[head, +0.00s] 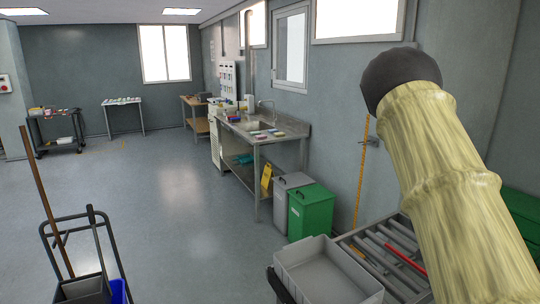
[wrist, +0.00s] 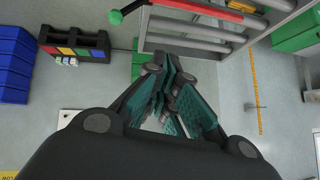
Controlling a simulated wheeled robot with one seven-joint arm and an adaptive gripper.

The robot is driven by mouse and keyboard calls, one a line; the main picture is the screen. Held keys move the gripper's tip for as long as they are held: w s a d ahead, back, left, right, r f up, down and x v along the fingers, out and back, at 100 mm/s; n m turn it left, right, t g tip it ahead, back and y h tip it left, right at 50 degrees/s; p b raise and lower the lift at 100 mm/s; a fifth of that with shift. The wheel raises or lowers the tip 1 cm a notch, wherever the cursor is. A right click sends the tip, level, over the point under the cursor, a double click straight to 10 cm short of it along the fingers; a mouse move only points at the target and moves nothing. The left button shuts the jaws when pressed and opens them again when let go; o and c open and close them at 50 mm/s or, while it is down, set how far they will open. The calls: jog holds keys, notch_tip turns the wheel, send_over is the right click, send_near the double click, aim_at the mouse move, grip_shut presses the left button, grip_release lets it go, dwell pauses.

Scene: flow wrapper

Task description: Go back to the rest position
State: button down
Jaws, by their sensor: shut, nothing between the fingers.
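My gripper (wrist: 172,100) shows in the wrist view with its dark linkages and teal finger pads close together. It is shut and nothing is held between the fingers. The fingertips point toward a metal roller rack at the top of the wrist view. In the head view my arm, in a pale yellow sleeve, rises at the right, and the gripper itself is not seen there.
A grey tray (head: 325,272) stands by the roller conveyor (head: 385,250) at the lower right. Green (head: 310,212) and grey bins stand by the sink bench (head: 262,138). A cart with a blue bucket (head: 118,291) is lower left. The middle floor is clear.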

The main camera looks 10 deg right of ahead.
jog(key=s+a+f+n+g+y+b, duration=0.1)
jog(key=s+a+f+n+b, duration=0.15)
jog(key=s+a+f, duration=0.5)
jog(key=s+a+f+n+y+b, duration=0.1)
jog(key=s+a+f+n+y, duration=0.15)
jog(key=a+f, duration=0.9)
jog(key=s+a+f+n+g+b, duration=0.15)
jog(key=s+a+f+n, duration=0.35)
jog(key=f, duration=0.8)
jog(key=s+a+f+n+y+b, duration=0.1)
jog(key=s+a+f, duration=0.2)
jog(key=s+a, duration=0.4)
jog(key=s+a+f+n+g+y+b, duration=0.1)
jog(key=s+a+f, duration=0.3)
jog(key=s+a, duration=0.4)
jog(key=s+a+f+n+g+y+b, duration=0.1)
jog(key=s+a+f+n+y+b, duration=0.1)
jog(key=s+a, duration=0.5)
jog(key=shift+s+a+f+n+y, duration=0.4)
jog(key=shift+s+f+n, duration=0.2)
jog(key=shift+s+f, duration=0.25)
